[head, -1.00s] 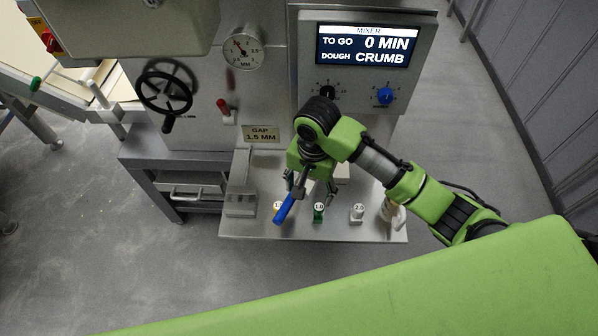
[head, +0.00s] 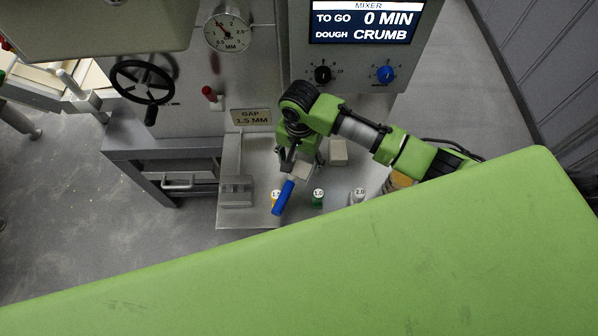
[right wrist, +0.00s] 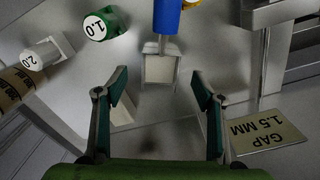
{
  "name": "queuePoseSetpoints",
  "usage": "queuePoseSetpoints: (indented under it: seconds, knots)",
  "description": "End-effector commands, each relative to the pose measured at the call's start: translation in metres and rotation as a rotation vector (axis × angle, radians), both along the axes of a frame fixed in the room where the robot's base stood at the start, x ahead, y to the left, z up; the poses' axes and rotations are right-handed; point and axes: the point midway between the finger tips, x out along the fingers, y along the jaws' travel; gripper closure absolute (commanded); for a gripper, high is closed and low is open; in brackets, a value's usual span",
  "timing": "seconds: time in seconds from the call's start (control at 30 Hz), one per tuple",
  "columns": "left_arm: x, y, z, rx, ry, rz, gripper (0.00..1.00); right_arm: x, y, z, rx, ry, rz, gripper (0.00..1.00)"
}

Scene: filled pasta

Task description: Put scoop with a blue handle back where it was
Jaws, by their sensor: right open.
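The scoop has a blue handle (head: 283,198) and a pale square metal bowl (head: 302,171). In the head view it is over the steel shelf (head: 250,212), its handle toward the front edge and partly in front of a yellow-capped piece. In the right wrist view the blue handle (right wrist: 167,18) enters from the top and the bowl (right wrist: 158,68) lies just beyond my fingertips. My right gripper (right wrist: 159,88) is open, its two fingers apart with nothing between them. In the head view the right gripper (head: 302,155) is above the bowl, partly hidden by its own wrist. My left gripper is out of view.
On the shelf stand a green piece marked 1.0 (head: 318,197), a white piece marked 2.0 (head: 358,194), a steel block (head: 236,190) and a pale block (head: 338,152). A "GAP 1.5 MM" sign (head: 250,117) is on the machine behind. A handwheel (head: 142,82) juts out at left.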

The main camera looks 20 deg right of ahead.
Motion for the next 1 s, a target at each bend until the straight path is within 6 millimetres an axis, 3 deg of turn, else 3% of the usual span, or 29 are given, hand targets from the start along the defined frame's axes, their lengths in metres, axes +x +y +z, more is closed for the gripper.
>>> queuePoseSetpoints:
  seconds: [0.4, 0.67, 0.7, 0.87, 1.0]
  knots:
    - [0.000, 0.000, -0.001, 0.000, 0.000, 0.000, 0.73, 0.005, -0.002, -0.049, 0.000, 0.000, 0.001, 0.38]
    - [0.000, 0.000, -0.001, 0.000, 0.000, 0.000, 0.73, 0.005, -0.002, -0.053, 0.000, -0.001, 0.001, 0.38]
    - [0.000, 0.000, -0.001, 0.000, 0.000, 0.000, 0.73, 0.005, -0.002, -0.053, 0.001, -0.001, 0.001, 0.40]
    - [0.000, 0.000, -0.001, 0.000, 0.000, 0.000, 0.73, 0.005, -0.002, -0.053, 0.001, -0.001, 0.001, 0.82]
    - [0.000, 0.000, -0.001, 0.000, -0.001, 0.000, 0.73, 0.005, -0.002, -0.052, 0.000, -0.001, 0.001, 0.86]
